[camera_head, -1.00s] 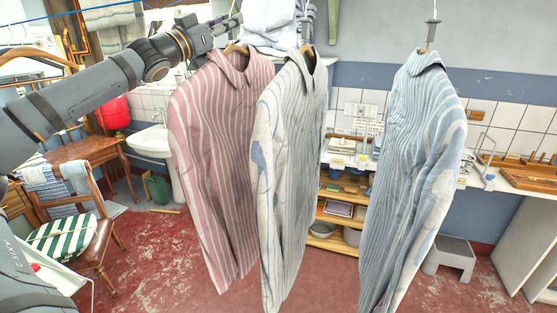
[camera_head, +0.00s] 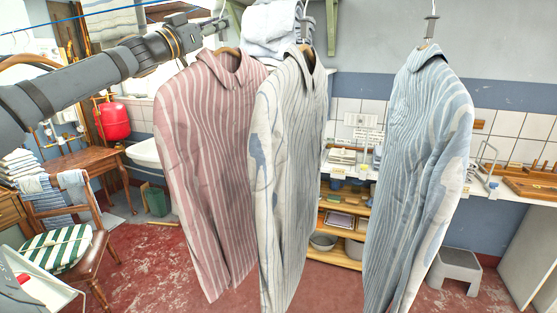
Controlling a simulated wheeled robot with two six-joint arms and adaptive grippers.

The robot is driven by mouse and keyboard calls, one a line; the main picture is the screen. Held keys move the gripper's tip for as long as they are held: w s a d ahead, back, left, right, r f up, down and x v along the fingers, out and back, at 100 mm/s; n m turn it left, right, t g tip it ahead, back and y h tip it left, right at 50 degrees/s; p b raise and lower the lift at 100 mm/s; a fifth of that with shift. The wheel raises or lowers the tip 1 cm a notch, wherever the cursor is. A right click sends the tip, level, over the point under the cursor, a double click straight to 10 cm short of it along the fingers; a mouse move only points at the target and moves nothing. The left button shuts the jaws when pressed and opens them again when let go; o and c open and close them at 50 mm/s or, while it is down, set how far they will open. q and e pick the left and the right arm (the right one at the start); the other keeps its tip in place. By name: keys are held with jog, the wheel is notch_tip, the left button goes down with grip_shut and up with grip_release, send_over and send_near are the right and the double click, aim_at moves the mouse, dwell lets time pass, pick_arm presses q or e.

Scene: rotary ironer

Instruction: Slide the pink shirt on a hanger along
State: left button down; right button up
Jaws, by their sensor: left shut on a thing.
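The pink striped shirt (camera_head: 215,170) hangs on a wooden hanger (camera_head: 228,51) at the left of three hanging shirts. My left gripper (camera_head: 220,24) is at the hanger's metal hook, above the shirt's collar, and is shut on it. The fingertips are small in the picture, and the exact contact is hard to see. The white and grey striped shirt (camera_head: 290,170) hangs just right of the pink one and overlaps its right edge. My right gripper is out of view.
A blue striped shirt (camera_head: 415,160) hangs farther right, with a clear gap before it. Behind are a white sink (camera_head: 144,153), a wooden shelf (camera_head: 340,220) and a grey step stool (camera_head: 458,268). A chair (camera_head: 92,250) with a green striped cushion stands at the left.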

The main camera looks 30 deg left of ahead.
pick_arm(q)
jog(key=shift+s+a, duration=0.15)
jog(key=shift+a, duration=0.55)
jog(key=c, duration=1)
grip_release()
jog(key=shift+d, duration=0.15)
jog(key=shift+c, duration=0.2)
jog(key=b+v, duration=0.6)
jog(key=b, duration=0.5)
jog(key=shift+b, duration=0.3)
